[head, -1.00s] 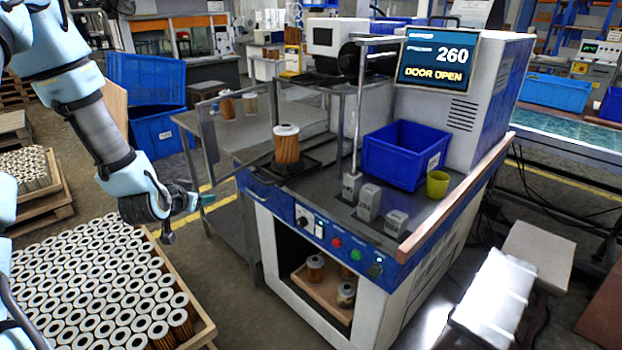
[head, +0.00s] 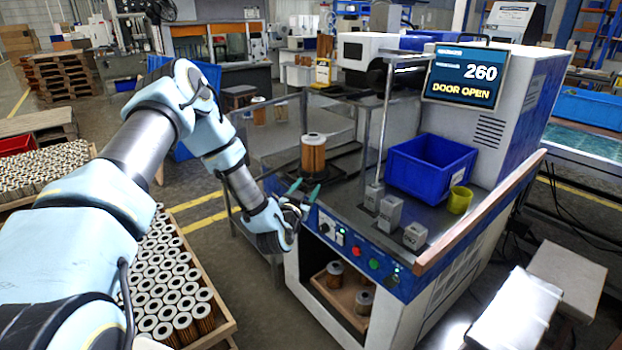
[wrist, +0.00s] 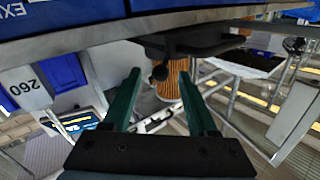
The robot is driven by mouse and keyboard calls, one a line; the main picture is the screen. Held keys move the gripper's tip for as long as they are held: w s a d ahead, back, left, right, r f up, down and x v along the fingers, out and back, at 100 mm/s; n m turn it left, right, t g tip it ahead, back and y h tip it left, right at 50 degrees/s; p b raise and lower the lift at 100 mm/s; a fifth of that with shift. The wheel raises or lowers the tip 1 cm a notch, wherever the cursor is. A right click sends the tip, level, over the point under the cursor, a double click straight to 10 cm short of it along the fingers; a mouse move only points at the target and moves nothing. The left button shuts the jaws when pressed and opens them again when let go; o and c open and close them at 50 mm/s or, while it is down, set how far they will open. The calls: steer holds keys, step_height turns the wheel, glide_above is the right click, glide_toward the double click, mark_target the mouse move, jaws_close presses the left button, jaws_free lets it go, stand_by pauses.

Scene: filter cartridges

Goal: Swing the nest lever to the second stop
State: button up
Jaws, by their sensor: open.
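A tan pleated filter cartridge (head: 313,154) with a pale top stands upright on the dark nest at the left of the machine's deck. In the wrist view, which is upside down, the nest (wrist: 205,42) shows as a black plate. A dark lever with a round black knob (wrist: 160,73) sticks out from it, in front of the cartridge (wrist: 178,82). My gripper (head: 304,188) is at the machine's front edge, near the nest. In the wrist view, its two green fingers (wrist: 160,78) are open, apart on either side of the knob in the picture. I cannot tell whether they touch it.
A screen (head: 466,76) reads 260 and DOOR OPEN. A blue bin (head: 430,167), a yellow cup (head: 459,200) and grey blocks (head: 390,213) stand right of the nest. A thin metal post (head: 384,125) rises between. A crate of many cartridges (head: 215,325) is at lower left.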

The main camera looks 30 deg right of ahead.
mark_target(309, 184)
steer(key=shift+p+x, duration=0.35)
steer(key=shift+x, duration=1.4)
steer(key=shift+a, duration=0.1)
jaws_close()
